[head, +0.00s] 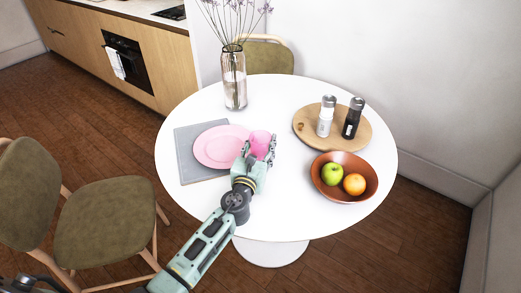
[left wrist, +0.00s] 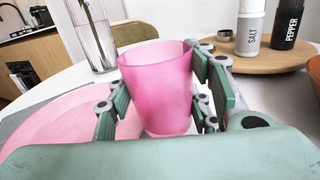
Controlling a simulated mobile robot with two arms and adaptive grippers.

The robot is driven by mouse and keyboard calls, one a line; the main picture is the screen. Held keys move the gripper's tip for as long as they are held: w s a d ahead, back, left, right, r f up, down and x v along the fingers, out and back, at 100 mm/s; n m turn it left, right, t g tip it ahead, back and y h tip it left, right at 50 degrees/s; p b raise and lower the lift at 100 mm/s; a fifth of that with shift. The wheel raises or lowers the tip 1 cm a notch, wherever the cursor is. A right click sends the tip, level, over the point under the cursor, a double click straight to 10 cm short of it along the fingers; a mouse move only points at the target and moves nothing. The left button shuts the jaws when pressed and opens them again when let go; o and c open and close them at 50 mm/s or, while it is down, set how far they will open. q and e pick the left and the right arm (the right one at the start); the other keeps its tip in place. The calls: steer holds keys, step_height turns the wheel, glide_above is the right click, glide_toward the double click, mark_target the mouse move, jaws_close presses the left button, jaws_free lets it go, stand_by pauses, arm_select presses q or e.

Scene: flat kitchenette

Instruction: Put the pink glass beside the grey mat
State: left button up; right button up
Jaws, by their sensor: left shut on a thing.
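The pink glass (head: 260,143) stands upright at the right edge of the pink plate, right of the grey mat (head: 188,172). In the left wrist view the pink glass (left wrist: 158,92) is between the green finger pads. My left gripper (head: 256,150) is shut on it; it also shows in the left wrist view (left wrist: 165,105). The glass's base is partly hidden, and I cannot tell whether it touches the table. The pink plate (head: 220,147) lies on the mat. My right gripper is not in view.
A glass vase (head: 234,82) with stems stands behind. A wooden board (head: 355,133) carries a salt shaker (head: 326,116) and a pepper shaker (head: 353,118). A brown fruit bowl (head: 343,190) is at the right. White table (head: 285,210) is bare between glass and bowl.

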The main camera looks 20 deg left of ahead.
arm_select(q)
steer(key=shift+r, duration=0.15)
steer(key=shift+f+b, duration=0.3)
steer(key=shift+f, duration=0.05)
steer(key=o, duration=1.6)
steer(key=shift+s+r+p, duration=0.15)
steer(key=shift+r+p, duration=0.25)
steer(key=shift+p, duration=0.1)
steer(key=s, duration=1.1)
steer(key=shift+s+d, duration=0.2)
steer(key=shift+s, duration=0.2)
